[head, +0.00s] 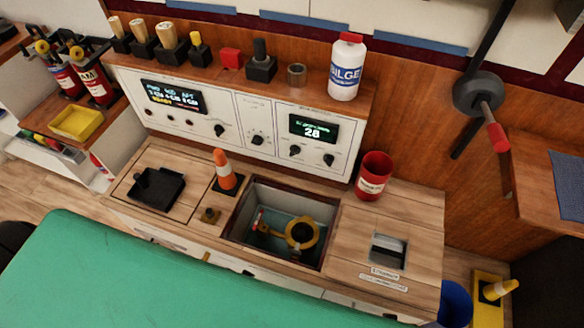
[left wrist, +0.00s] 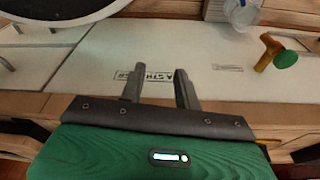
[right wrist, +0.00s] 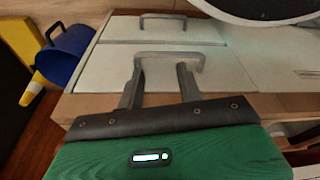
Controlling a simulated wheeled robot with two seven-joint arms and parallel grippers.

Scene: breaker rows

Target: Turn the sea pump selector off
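The white control panel (head: 270,118) stands at the back of the wooden counter. It carries several black rotary knobs: one beside the left display (head: 219,130), one on the middle section (head: 257,140), and two under the right display, a left one (head: 295,150) and a right one (head: 328,160). Their labels are too small to read, so I cannot tell which is the sea pump selector. My left gripper (left wrist: 160,72) is open and empty, facing a white cabinet front. My right gripper (right wrist: 160,66) is open and empty before a grey cabinet handle (right wrist: 169,55). Neither gripper shows in the head view.
An orange cone (head: 224,170), an open hatch with a yellow ring fitting (head: 301,233) and a red cup (head: 373,176) are on the counter before the panel. A white bilge bottle (head: 346,68) stands on top. A green surface (head: 170,280) fills the foreground.

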